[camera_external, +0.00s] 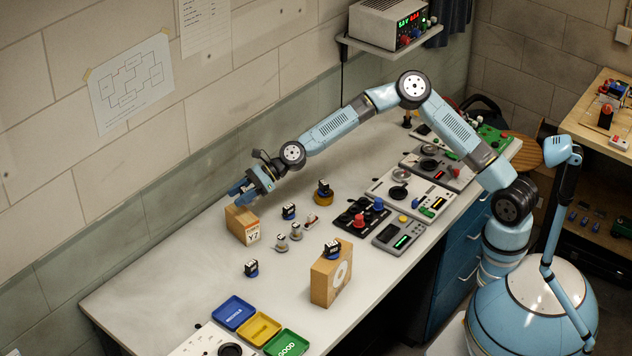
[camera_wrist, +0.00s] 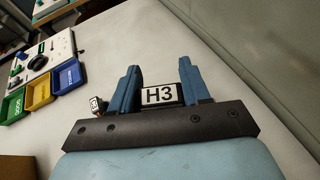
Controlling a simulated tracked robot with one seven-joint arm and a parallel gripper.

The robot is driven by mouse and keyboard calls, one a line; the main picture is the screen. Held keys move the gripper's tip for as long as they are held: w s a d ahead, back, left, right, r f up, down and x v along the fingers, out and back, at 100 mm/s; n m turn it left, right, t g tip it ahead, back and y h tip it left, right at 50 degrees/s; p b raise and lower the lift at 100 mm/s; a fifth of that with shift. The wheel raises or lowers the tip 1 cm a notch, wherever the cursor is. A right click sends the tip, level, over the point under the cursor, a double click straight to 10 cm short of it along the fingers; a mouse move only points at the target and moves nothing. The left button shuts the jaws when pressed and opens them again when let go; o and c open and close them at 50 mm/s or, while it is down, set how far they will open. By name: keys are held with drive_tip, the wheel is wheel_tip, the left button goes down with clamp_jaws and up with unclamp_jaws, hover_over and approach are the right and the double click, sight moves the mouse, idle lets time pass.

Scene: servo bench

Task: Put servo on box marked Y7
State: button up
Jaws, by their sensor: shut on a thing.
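The box marked Y7 (camera_external: 241,226) is a small brown carton near the back wall. My gripper (camera_external: 243,190) is just above its top in the external view. In the wrist view my gripper (camera_wrist: 160,88) has its two blue fingers shut on a dark servo labelled H3 (camera_wrist: 159,96). The held servo is hard to make out in the external view. I cannot tell whether it touches the box top. Other dark servos with white labels stand on the bench: one (camera_external: 288,211) right of the box and one (camera_external: 251,268) in front.
A larger carton (camera_external: 322,286) with a white ring carries another servo (camera_external: 332,250). Blue (camera_external: 233,312), yellow (camera_external: 259,329) and green (camera_external: 287,344) trays lie at the front. Small grey parts (camera_external: 281,244) stand right of the Y7 box. Control panels (camera_external: 411,196) fill the right side.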

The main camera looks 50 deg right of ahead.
sight(236, 214)
drive_tip(key=shift+w+a+f, duration=0.25)
drive_tip(key=shift+w+f, duration=0.1)
drive_tip(key=shift+f, duration=0.1)
drive_tip(key=shift+w+a+f, duration=0.2)
drive_tip(key=shift+w+f, duration=0.1)
drive_tip(key=shift+f, duration=0.15)
drive_tip(key=shift+w+f, duration=0.1)
drive_tip(key=shift+f, duration=1.5)
drive_tip(key=shift+f, duration=0.1)
drive_tip(key=o, duration=1.1)
drive_tip(key=shift+c, duration=0.2)
drive_tip(key=v, duration=1.2)
